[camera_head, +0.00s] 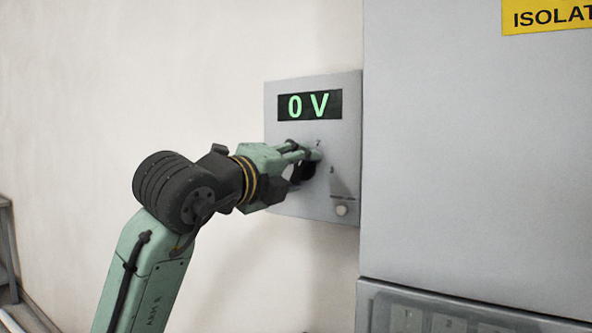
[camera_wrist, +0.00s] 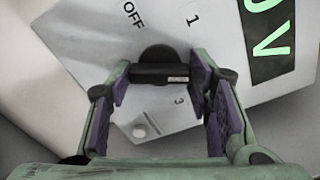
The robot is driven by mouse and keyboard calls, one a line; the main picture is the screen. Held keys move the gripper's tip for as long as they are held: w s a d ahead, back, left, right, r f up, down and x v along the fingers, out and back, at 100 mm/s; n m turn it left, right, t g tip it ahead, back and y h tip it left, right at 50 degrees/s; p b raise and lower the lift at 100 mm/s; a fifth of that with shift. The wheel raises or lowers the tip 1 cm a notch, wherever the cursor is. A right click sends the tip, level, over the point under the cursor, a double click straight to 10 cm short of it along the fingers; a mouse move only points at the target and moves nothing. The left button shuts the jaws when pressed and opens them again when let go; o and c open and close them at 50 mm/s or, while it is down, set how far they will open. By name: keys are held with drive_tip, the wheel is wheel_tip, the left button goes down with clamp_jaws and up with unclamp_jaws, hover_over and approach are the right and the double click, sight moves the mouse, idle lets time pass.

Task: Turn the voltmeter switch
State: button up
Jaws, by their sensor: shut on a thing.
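The voltmeter panel (camera_head: 350,112) is a grey plate on the wall. Its display (camera_head: 309,105) reads "0 V" in green; part of it shows in the wrist view (camera_wrist: 268,38). The black voltmeter switch (camera_head: 309,170) sits below the display, partly hidden by my gripper (camera_head: 304,163). In the wrist view the switch (camera_wrist: 158,72) has a bar-shaped handle lying across between the purple-padded fingers of my gripper (camera_wrist: 161,84). The gripper is shut on this handle. The marks OFF, 1 and 3 show around the switch; which one it points to I cannot tell.
A large grey cabinet (camera_head: 470,150) with a yellow sign (camera_head: 547,15) stands right beside the panel. The wall (camera_head: 130,90) to the left is bare.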

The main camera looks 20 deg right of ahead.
drive_tip(key=shift+m, duration=0.4)
drive_tip(key=o, duration=1.1)
drive_tip(key=shift+o, duration=0.2)
drive_tip(key=v, duration=1.2)
